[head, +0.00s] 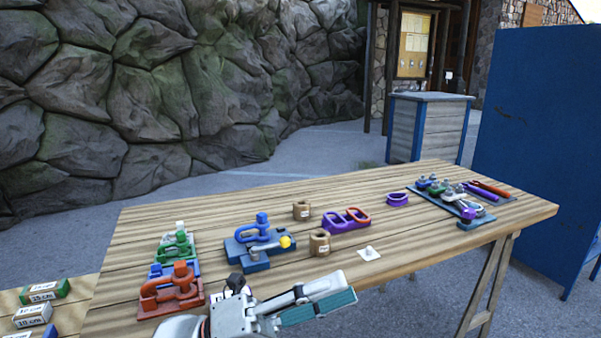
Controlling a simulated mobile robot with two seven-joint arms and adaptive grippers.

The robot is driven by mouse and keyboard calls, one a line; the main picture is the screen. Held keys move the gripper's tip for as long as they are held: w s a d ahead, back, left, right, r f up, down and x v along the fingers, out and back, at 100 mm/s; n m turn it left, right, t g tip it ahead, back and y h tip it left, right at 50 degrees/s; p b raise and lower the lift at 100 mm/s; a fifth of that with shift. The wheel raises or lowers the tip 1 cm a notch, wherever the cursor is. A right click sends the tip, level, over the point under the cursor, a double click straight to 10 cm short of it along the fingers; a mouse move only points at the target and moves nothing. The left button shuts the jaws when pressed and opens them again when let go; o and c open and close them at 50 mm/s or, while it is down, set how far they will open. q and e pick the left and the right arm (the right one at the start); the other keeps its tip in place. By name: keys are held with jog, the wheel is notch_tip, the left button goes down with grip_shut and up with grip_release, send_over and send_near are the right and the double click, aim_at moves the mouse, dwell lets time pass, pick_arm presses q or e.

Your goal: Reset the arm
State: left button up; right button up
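My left gripper (325,297) comes in from the bottom edge, with white and grey links and a teal finger pad. It is over the near edge of the wooden table (190,215), pointing right, and I see nothing held in it. The side-on angle does not show whether its fingers are apart or together. A small white square with a knob (369,253) lies on the table beyond its tip. My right gripper is out of view.
Left on the table are red (172,291) and green (176,247) shackle fixtures; a blue fixture (258,242) stands mid-table. Near it are two wooden cylinders (320,242) and a purple holder (345,221). A tool tray (460,196) lies right. Labelled blocks (44,291) sit lower left.

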pick_arm(q)
jog(key=w+a+f+n+t+y, duration=0.2)
jog(key=a+f+n+t+y, duration=0.25)
jog(key=f+n, duration=0.35)
jog(key=w+a+f+n+t+y+p, duration=0.1)
jog(key=w+a+f+n+t+y, duration=0.1)
jog(key=a+f+n+t+y, duration=0.5)
jog(key=w+a+f+n+t+y, duration=0.2)
jog(key=f+n+t, duration=0.3)
jog(key=n, duration=0.6)
jog(key=s+a+f+n+g+y, duration=0.2)
jog(key=s+f, duration=0.3)
jog(key=f, duration=0.3)
jog(key=s+a+f+n+g+y+p, duration=0.1)
jog(key=s+a+f+n+g+y, duration=0.1)
jog(key=f, duration=0.7)
jog(key=s+a+f+n+g+y, duration=0.2)
jog(key=s+a+f+n, duration=0.4)
jog(key=s, duration=0.4)
notch_tip(320, 180, down, 3)
jog(key=shift+s+a+r+g+y, duration=0.15)
jog(key=shift+a+g+y, duration=0.3)
jog(key=shift+g, duration=0.4)
